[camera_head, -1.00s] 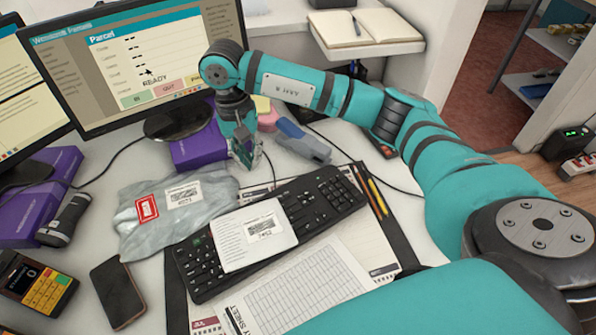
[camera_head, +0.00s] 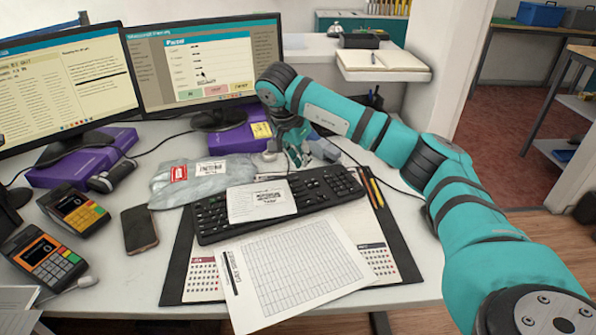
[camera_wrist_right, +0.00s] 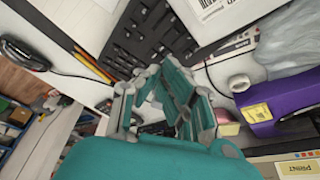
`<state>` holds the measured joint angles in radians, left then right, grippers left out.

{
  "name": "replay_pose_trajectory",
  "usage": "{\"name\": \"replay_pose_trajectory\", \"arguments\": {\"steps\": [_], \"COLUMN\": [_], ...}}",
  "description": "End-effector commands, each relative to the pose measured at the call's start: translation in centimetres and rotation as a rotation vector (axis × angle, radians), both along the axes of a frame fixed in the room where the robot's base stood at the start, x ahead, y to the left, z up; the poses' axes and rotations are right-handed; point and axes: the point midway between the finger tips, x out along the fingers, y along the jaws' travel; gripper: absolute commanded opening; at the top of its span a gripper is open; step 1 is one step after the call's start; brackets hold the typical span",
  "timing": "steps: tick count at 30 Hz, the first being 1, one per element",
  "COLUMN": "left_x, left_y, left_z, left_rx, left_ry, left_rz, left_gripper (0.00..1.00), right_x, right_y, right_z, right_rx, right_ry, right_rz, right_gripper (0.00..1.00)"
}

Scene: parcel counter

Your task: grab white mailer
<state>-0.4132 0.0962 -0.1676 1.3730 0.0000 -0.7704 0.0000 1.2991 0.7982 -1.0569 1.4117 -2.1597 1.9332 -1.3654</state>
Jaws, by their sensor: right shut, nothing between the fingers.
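A flat white mailer (camera_head: 262,201) with a printed label lies on top of the black keyboard (camera_head: 325,187). Its labelled corner also shows at the top of the right wrist view (camera_wrist_right: 210,18). A crumpled grey-white plastic bag (camera_head: 165,190) with a red sticker and a white label lies to its left, beside the keyboard. My right gripper (camera_head: 297,157) is shut and empty behind the keyboard, apart from the mailer. In the right wrist view its fingers (camera_wrist_right: 165,107) are near the keyboard's edge. My left gripper is not in view.
Purple boxes (camera_head: 80,167) sit below the monitors (camera_head: 208,62). Card terminals (camera_head: 45,250) and a phone (camera_head: 139,229) lie at the left. A printed sheet (camera_head: 290,270) lies in front of the keyboard. Pencils (camera_head: 371,188) lie at the keyboard's right.

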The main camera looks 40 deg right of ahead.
Motion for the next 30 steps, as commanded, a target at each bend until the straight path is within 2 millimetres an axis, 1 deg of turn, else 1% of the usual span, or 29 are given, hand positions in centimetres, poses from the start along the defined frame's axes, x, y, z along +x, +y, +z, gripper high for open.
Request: {"name": "replay_pose_trajectory", "arguments": {"steps": [1, 3, 9, 11, 13, 18, 22, 30], "left_x": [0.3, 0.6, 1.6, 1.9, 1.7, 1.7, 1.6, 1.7], "left_y": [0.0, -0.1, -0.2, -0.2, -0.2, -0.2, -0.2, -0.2], "left_z": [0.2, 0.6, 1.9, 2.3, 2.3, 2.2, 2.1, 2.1], "left_rx": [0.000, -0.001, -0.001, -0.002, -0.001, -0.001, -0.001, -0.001], "left_ry": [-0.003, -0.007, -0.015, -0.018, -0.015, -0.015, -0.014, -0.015], "left_rz": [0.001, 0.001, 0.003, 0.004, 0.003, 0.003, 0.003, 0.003], "left_gripper": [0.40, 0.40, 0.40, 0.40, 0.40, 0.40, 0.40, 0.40], "right_x": [0.0, 0.1, 0.4, 0.4, 0.3, -0.2, -0.4, -0.4], "right_y": [-0.4, -0.8, -2.2, -2.6, -1.1, 0.7, 1.3, 1.4], "right_z": [-1.2, -2.7, -6.8, -7.8, -7.5, -7.5, -7.5, -7.5], "right_rx": [-0.001, 0.000, 0.001, 0.000, 0.003, 0.002, 0.000, 0.000], "right_ry": [0.005, 0.006, 0.005, 0.005, 0.001, 0.001, 0.002, 0.002], "right_rz": [-0.002, -0.002, -0.002, -0.002, 0.008, 0.005, 0.003, 0.002], "right_gripper": [0.00, 0.00, 0.00, 0.00, 0.00, 0.00, 0.00, 0.00]}}
